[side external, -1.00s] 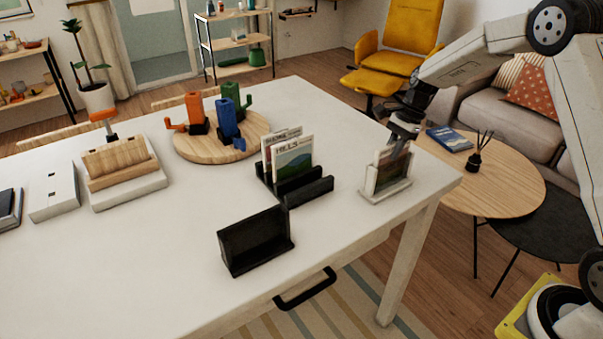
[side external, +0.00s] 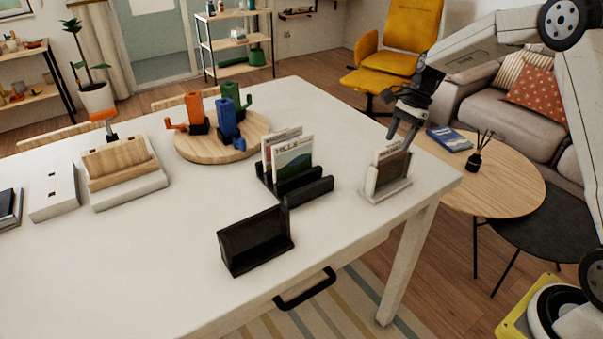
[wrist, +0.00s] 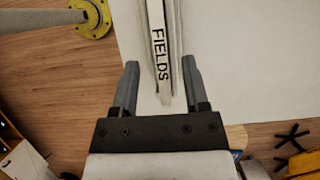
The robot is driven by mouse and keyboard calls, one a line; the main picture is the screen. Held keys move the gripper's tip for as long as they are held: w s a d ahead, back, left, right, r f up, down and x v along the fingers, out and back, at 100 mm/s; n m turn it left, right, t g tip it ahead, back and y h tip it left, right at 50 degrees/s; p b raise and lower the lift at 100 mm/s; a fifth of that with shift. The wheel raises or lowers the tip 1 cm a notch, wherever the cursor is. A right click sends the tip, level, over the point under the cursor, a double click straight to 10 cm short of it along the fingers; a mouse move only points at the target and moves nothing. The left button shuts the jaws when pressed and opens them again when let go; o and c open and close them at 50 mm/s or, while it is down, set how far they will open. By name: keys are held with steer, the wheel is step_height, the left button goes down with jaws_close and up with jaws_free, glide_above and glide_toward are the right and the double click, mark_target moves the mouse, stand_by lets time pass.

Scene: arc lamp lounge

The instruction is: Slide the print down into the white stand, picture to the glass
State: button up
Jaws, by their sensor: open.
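The print (side external: 392,170) stands nearly upright in the white stand (side external: 371,186) near the right end of the table. Its dark reddish-brown picture faces the front right. A pale top strip carries lettering, and in the wrist view the print's edge (wrist: 160,55) reads "FIELDS". Whether its bottom is fully seated, and how it lies against the glass, I cannot tell. My gripper (side external: 402,138) is open and empty just above the print. In the wrist view my gripper's fingers (wrist: 160,64) are spread on either side of the print's edge, apart from it.
A black rack (side external: 310,190) holding other prints, one marked "HILLS", stands left of the white stand. An empty black stand (side external: 255,240) is in front. A round wooden board (side external: 190,148) with coloured pieces lies farther back. The table's right edge is close to the white stand.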

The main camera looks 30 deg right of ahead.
steer(key=shift+v, duration=2.1)
steer(key=shift+s+a+f+n, duration=0.1)
steer(key=shift+s+a+n, duration=0.1)
steer(key=shift+a+n, duration=0.15)
steer(key=s+a+f+n+t+h, duration=0.1)
steer(key=s+a+f+n+h, duration=0.1)
steer(key=s+a+n, duration=0.4)
steer(key=s+a+f+n+t+h, duration=0.1)
steer(key=s+a+f+n+h, duration=0.1)
steer(key=s+a+f+n, duration=0.2)
steer(key=s+a+n, duration=0.3)
steer(key=s+n, duration=0.4)
steer(key=s, duration=0.2)
steer(key=shift+s+a+t, duration=0.2)
steer(key=shift+s+t, duration=0.05)
steer(key=shift+t, duration=0.05)
